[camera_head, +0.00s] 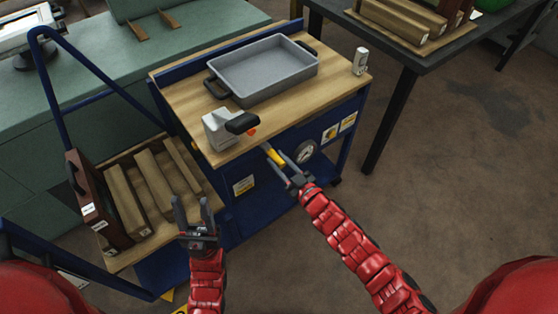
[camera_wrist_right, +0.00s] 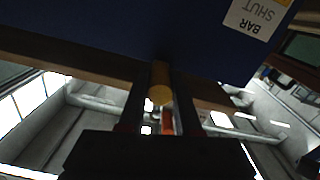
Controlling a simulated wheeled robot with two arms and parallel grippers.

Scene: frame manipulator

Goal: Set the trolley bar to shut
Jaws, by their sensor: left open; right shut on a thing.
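The blue trolley (camera_head: 262,195) with a wooden top stands in the middle of the head view. A short yellow bar (camera_head: 275,157) sticks out at its front side, just under the top's edge. My right gripper (camera_head: 276,160) is shut on the yellow bar. In the right wrist view the bar's round yellow end (camera_wrist_right: 161,95) sits between the two dark fingers. A label reading BAR SHUT (camera_wrist_right: 257,16) shows upside down on the blue panel at the upper right there. My left gripper (camera_head: 193,207) is open and empty, in front of the trolley's lower left part.
Wooden blocks (camera_head: 153,181) lie at left. Floor at right is clear.

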